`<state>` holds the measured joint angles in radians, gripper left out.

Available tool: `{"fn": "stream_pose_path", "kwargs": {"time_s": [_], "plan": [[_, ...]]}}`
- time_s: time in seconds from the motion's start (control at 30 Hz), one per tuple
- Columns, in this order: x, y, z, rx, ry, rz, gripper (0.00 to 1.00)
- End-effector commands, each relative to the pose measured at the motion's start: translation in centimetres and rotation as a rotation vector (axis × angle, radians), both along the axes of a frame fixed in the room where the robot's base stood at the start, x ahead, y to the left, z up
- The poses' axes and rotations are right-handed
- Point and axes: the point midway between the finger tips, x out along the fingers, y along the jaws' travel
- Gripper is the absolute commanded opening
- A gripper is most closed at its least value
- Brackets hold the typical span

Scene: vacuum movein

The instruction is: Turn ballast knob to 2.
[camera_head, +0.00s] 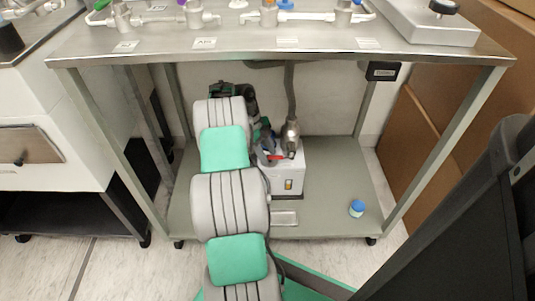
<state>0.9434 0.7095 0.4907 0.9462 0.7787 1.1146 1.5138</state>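A white vacuum pump (289,178) stands on the lower shelf of the steel cart. A metal fitting (291,140) and a grey hose (290,95) rise from its top. A small red part (275,158) shows on top of the pump, at its left. I cannot make out the ballast knob or any number marks on it. My grey and green arm reaches under the table top, and its far end is beside the pump's left side. My gripper is hard to pick out from the dark and grey parts there. Its fingers and any contact with the pump cannot be made out.
The table top (240,42) with valves and pipes hangs over the arm. Cart legs stand on both sides. A blue-capped jar (357,208) is on the shelf at right. A small black box (382,71) hangs under the top's right edge. Cardboard boxes (415,150) stand right.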

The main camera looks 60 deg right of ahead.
Motion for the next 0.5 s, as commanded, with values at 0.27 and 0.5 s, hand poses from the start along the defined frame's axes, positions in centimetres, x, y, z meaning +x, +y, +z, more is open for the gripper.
{"fn": "stream_pose_path", "kwargs": {"time_s": [0.27, 0.5], "plan": [[1.7, -0.1, 4.7, -0.002, -0.001, 0.001, 0.45], [2.9, 0.0, 7.3, 0.000, 0.000, -0.001, 0.45]]}}
